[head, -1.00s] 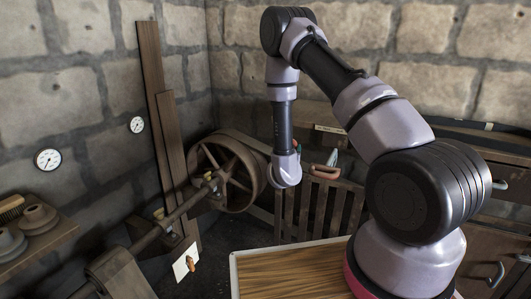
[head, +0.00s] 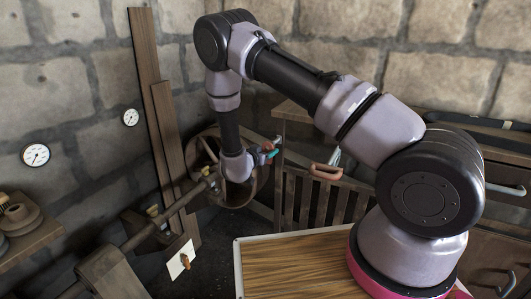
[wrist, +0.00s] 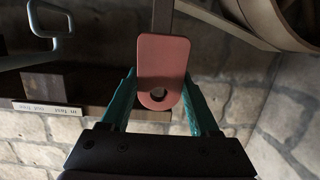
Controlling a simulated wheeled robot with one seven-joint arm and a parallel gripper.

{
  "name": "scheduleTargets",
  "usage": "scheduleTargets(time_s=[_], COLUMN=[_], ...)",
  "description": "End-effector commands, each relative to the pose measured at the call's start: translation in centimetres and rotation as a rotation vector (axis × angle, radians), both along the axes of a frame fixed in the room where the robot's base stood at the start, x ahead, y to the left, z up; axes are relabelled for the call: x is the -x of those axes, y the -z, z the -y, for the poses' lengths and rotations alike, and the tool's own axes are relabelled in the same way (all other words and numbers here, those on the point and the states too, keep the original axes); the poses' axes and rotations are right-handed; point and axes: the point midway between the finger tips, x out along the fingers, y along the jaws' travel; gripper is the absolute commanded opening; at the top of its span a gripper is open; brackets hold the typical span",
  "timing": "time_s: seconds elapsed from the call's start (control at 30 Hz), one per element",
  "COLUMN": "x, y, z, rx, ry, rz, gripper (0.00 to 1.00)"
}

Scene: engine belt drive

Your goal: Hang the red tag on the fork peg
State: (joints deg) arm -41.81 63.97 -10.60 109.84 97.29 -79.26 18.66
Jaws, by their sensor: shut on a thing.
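My gripper (head: 272,152) is shut on the red tag (wrist: 163,62), a rounded flat plate with a dark hole near its lower end in the wrist view. The teal fingers (wrist: 160,103) stand on either side of the tag. In the head view the red tag (head: 267,146) is a small patch in front of the pulley wheel, partly hidden by my wrist. Brass-tipped fittings (head: 205,172) sit on the long bar left of my gripper, clear of the tag. I cannot tell for sure which one is the fork peg.
The wooden pulley wheel (head: 238,192) stands behind my wrist. Boards (head: 170,130) lean on the stone wall at left. A white card (head: 180,260) hangs below the bar. An orange-handled tool (head: 326,172) rests by the slatted crate (head: 325,200). A wood-topped table (head: 300,262) is in front.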

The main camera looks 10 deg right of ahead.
Motion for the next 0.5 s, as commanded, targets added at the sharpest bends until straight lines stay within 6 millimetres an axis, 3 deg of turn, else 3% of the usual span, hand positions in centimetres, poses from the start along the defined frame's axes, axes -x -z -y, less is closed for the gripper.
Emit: scheduleTargets(time_s=[0.5], x=[-2.5], y=[0.3], z=[1.9], rx=[0.001], ry=[0.002], rz=[-0.002], gripper=[0.09])
